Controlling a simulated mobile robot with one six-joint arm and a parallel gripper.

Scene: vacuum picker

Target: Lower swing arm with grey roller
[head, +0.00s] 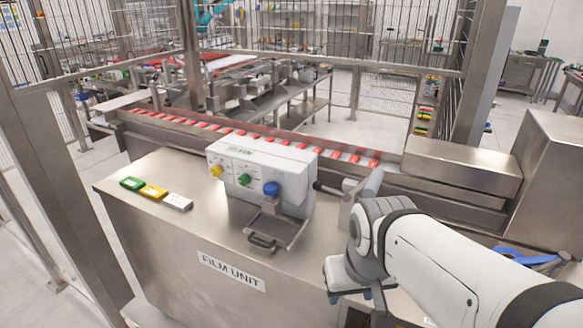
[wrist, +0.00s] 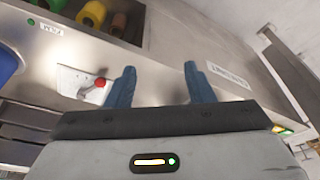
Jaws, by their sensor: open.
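A grey cylinder (head: 372,184), which looks like the grey roller, stands raised and slightly tilted at the right of the film unit's top, just behind my wrist. A dark bar (head: 329,189) with a rounded end sits to its left; I cannot tell whether it is part of the swing arm. My gripper (head: 358,297) is in front of the unit's front edge, below and apart from the roller. In the wrist view its two blue-grey fingers (wrist: 159,85) are spread with nothing between them. I cannot make out the roller in the wrist view.
A white control box (head: 262,175) with yellow, green and blue knobs stands on the metal cabinet (head: 150,210). A conveyor (head: 250,138) with red items runs behind. A red knob (wrist: 100,82) on a plate and coloured rolls (wrist: 93,13) show in the wrist view.

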